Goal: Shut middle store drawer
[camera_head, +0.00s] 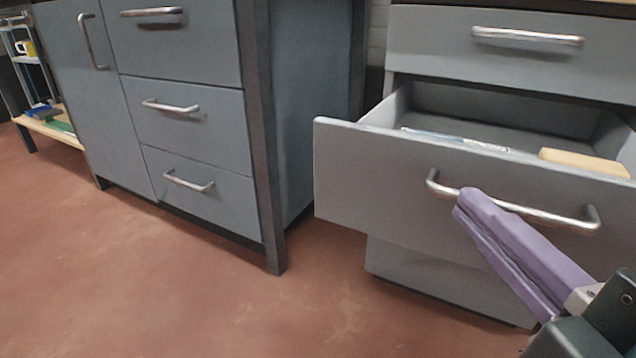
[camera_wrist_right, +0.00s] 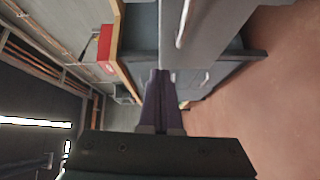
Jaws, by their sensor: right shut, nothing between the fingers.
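The middle drawer (camera_head: 370,180) of the right grey cabinet stands pulled open in the head view. A metal bar handle (camera_head: 520,208) runs across its front. My right gripper (camera_head: 468,200) has purple fingers and is shut and empty. Its tips are at the drawer's front, overlapping the left part of the handle; I cannot tell whether they touch. In the right wrist view the purple fingers (camera_wrist_right: 158,78) are together beside a grey front with a metal handle (camera_wrist_right: 182,25). My left gripper is out of view.
Inside the drawer lie a tan block (camera_head: 583,162) and a thin packet (camera_head: 455,138). The closed top drawer (camera_head: 430,40) is above. A blue-grey cabinet (camera_head: 200,120) with closed drawers stands left. The red-brown floor (camera_head: 150,290) in front is clear.

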